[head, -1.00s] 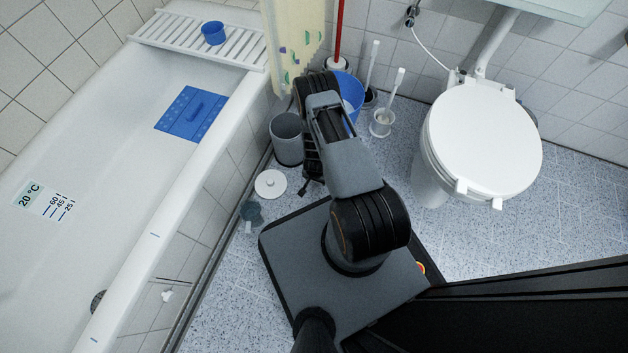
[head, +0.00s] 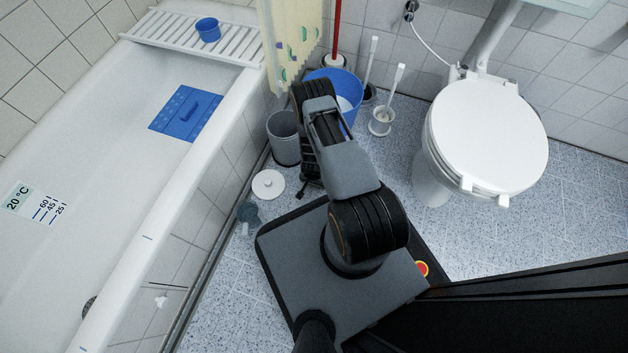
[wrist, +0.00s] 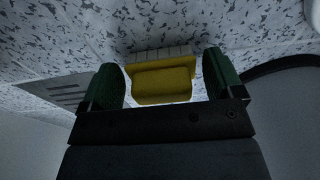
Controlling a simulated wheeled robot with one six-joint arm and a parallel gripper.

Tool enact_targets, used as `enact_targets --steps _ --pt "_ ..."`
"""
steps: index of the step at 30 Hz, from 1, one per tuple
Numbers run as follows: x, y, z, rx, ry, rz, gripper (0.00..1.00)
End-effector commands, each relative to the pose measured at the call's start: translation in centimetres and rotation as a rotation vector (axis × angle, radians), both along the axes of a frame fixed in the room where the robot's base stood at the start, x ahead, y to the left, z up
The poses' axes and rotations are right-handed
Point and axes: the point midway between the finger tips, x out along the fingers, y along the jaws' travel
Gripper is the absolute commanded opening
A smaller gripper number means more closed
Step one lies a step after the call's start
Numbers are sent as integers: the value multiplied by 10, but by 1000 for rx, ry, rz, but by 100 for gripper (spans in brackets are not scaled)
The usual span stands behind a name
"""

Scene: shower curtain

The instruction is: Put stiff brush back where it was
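The stiff brush (wrist: 163,82), with a yellow body and pale bristles, shows in the wrist view close to the speckled floor. It sits between or just beyond the two green fingers of my gripper (wrist: 164,88). A narrow gap shows on each side of it, so the fingers are open and not pressed on it. In the head view my gripper (head: 308,188) points down near the floor, beside the grey bin and mostly hidden under my arm. The brush is hidden there.
The grey bin (head: 284,139), a white round lid (head: 268,184) and a small blue-grey item (head: 248,212) are on the floor along the bathtub (head: 110,140). A blue bucket (head: 350,84) and toilet brushes (head: 381,120) stand behind my arm. The toilet (head: 487,137) is right; floor between is clear.

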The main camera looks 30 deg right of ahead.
Motion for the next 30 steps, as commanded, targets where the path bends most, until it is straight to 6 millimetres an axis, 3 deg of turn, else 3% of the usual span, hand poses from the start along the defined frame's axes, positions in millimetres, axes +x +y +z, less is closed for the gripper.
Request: enact_targets --steps 11,24,30 --pt "0 0 4 0 0 0 93" --pt "-5 7 84 -1 -2 1 93" --pt "-8 10 110 0 -1 0 93"
